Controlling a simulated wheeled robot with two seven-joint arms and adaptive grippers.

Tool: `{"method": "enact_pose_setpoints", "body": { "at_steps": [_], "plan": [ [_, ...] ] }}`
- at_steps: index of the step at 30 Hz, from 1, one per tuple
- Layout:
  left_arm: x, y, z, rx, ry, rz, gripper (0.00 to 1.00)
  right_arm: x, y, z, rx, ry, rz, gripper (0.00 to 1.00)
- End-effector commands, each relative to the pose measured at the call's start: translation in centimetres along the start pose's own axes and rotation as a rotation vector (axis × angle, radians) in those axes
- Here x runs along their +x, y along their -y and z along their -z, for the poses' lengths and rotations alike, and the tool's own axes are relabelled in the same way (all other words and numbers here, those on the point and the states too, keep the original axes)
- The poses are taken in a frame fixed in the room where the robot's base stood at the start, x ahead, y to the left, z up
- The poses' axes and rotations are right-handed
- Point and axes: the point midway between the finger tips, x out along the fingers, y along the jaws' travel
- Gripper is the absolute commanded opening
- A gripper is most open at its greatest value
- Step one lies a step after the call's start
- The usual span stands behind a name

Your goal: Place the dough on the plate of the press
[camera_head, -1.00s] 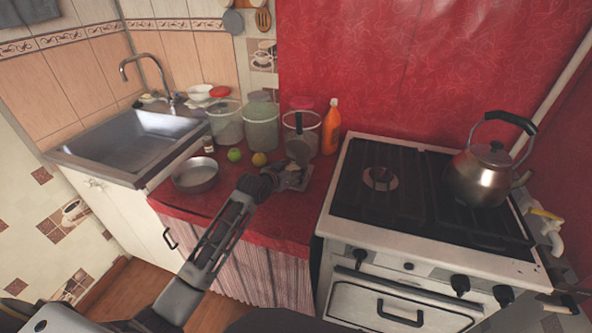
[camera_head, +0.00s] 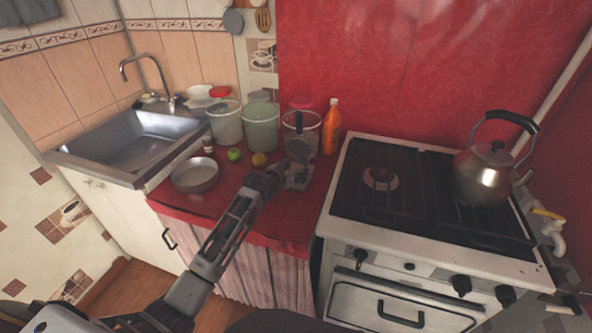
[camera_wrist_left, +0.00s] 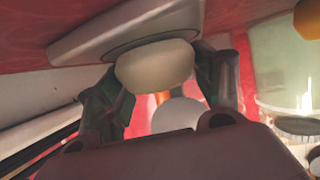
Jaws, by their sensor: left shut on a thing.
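The dough (camera_wrist_left: 155,66) is a pale, smooth ball held between the fingers of my left gripper (camera_wrist_left: 158,84) in the left wrist view. Just beyond it is the round plate (camera_wrist_left: 128,42) of the press, on a light grey base. The dough overlaps the plate in this view; I cannot tell whether they touch. In the head view, the grey press (camera_head: 298,148) stands on the red counter left of the stove. My left gripper (camera_head: 287,178) is at its near side, and the dough is hidden there. My right gripper is not in view.
A metal pan (camera_head: 195,176), a green apple (camera_head: 234,155) and a yellow fruit (camera_head: 259,160) are left of the press. Buckets (camera_head: 262,126) and an orange bottle (camera_head: 330,128) stand behind. The stove (camera_head: 395,225) bears a kettle (camera_head: 485,172). The counter's front right is clear.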

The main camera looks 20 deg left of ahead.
Motion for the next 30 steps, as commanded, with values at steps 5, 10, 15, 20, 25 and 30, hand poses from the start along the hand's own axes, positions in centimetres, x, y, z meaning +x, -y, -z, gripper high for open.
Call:
{"method": "enact_pose_setpoints", "body": {
  "at_steps": [5,10,15,20,25,30],
  "plan": [
    [0.1,0.0,-0.2,0.0,0.001,0.0,0.75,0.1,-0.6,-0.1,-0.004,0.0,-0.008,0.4],
    [0.1,0.0,-0.2,0.0,0.001,0.0,0.89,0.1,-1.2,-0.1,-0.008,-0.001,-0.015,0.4],
    [0.1,0.0,-0.2,0.0,0.001,0.0,0.89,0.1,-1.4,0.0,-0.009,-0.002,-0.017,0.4],
    [0.0,0.0,-0.1,0.0,0.0,0.0,0.89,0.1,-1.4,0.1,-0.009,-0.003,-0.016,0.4],
    [-0.4,0.0,0.0,0.0,0.0,0.0,0.89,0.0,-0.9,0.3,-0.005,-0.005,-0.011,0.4],
    [-1.4,0.0,0.1,-0.001,0.0,0.0,0.89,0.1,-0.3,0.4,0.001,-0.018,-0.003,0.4]
  ]
}}
